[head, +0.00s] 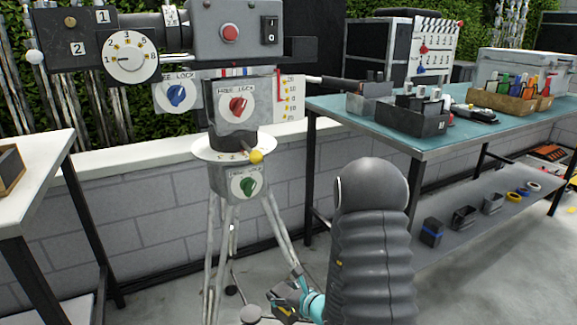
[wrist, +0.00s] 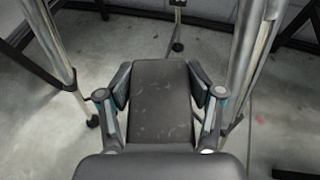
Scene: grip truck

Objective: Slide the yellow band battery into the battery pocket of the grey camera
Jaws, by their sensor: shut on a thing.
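My gripper (wrist: 160,95) is shut on a dark block, the yellow band battery (wrist: 160,110), with one finger on each side. In the head view my gripper (head: 297,297) is low, near the tripod legs. A small yellow patch shows on the held battery (head: 284,311) there; no band shows in the wrist view. The grey camera (head: 205,35) stands on the tripod at the upper left, well above my gripper. It has a red button, a black switch and a numbered white dial. I cannot make out its battery pocket.
Tripod legs (head: 216,250) stand close to my gripper; metal legs flank it in the wrist view. A teal-topped table (head: 390,130) holds trays and tools. Its lower shelf (head: 480,225) holds a blue-banded block (head: 432,232) and other items. A white table (head: 35,170) stands left.

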